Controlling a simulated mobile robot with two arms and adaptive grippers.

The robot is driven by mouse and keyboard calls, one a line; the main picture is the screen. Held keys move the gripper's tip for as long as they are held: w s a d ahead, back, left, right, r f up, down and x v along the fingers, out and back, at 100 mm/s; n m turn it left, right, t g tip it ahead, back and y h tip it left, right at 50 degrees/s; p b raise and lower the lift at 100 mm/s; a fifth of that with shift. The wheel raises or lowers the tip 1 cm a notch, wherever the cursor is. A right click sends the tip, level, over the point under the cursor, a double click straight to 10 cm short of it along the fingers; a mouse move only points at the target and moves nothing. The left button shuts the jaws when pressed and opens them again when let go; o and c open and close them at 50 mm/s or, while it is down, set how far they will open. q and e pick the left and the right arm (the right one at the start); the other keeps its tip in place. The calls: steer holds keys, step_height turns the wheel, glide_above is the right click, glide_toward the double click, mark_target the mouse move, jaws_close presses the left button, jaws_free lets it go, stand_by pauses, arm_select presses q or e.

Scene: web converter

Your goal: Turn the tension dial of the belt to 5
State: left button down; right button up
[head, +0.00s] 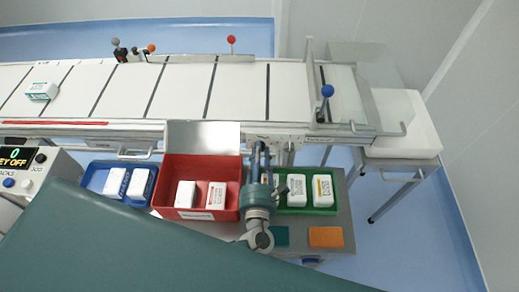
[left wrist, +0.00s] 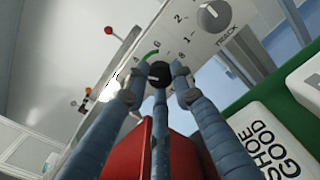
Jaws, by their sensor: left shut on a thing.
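The tension dial (left wrist: 158,72) is a small black knob on the light front panel of the belt, seen in the left wrist view. A green arc and small numerals lie beside it; its pointer setting is too small to read. My left gripper (left wrist: 156,82) has its blue-grey fingers around the knob and is shut on it. In the head view my left gripper (head: 262,148) reaches up to the front edge of the belt (head: 235,90), and hides the dial there. My right gripper is not in view.
A larger grey track dial (left wrist: 212,16) sits beside the tension dial. Below the belt stand a blue bin (head: 88,179), a red bin (head: 228,176) and a green bin (head: 327,209), each holding white packs. A white pack (head: 42,91) lies on the belt's left.

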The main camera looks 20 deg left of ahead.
arm_select(q)
steer(key=shift+w+d+r+m+p, duration=0.15)
steer(key=shift+m+p, duration=0.45)
steer(key=shift+m, duration=0.7)
steer(key=shift+a+r+m+p, duration=0.15)
steer(key=shift+m+p, duration=0.5)
steer(key=shift+m, duration=0.65)
steer(key=shift+w+d+r+m+p, duration=0.15)
steer(key=shift+m+p, duration=0.45)
steer(key=shift+m, duration=0.7)
steer(key=shift+f, duration=0.1)
steer(key=c, duration=1.5)
jaws_free()
steer(key=shift+s+d, duration=0.1)
steer(key=shift+d, duration=0.05)
steer(key=shift+o, duration=0.2)
steer(key=shift+s+f, duration=0.1)
steer(key=shift+f, duration=0.15)
steer(key=v, duration=1.2)
steer(key=shift+r, duration=0.15)
